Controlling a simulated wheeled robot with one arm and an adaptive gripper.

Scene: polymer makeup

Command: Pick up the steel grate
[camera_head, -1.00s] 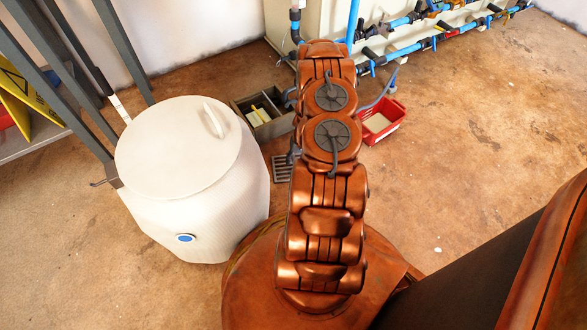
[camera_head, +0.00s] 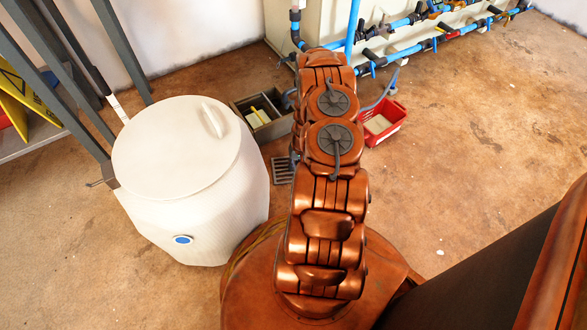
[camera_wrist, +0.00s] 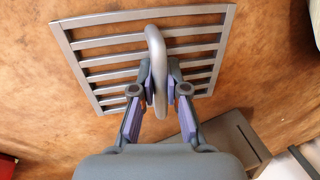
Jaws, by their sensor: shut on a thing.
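The steel grate (camera_wrist: 103,49) is a flat grey square of parallel bars with a raised loop handle (camera_wrist: 156,62). In the wrist view it fills the upper middle, over the brown floor. My gripper (camera_wrist: 159,84) is shut on the handle, with one finger on each side of it. In the head view a part of the grate (camera_head: 283,171) shows just left of my arm, and the rest is hidden behind the arm. I cannot tell whether the grate touches the floor. My gripper is hidden in the head view.
A white lidded drum (camera_head: 190,200) stands left of my arm. A grey open box (camera_head: 264,128) and a red crate (camera_head: 382,137) sit beyond, near blue pipes (camera_head: 415,48). A grey frame (camera_head: 60,85) rises at left. The floor at right is mostly clear.

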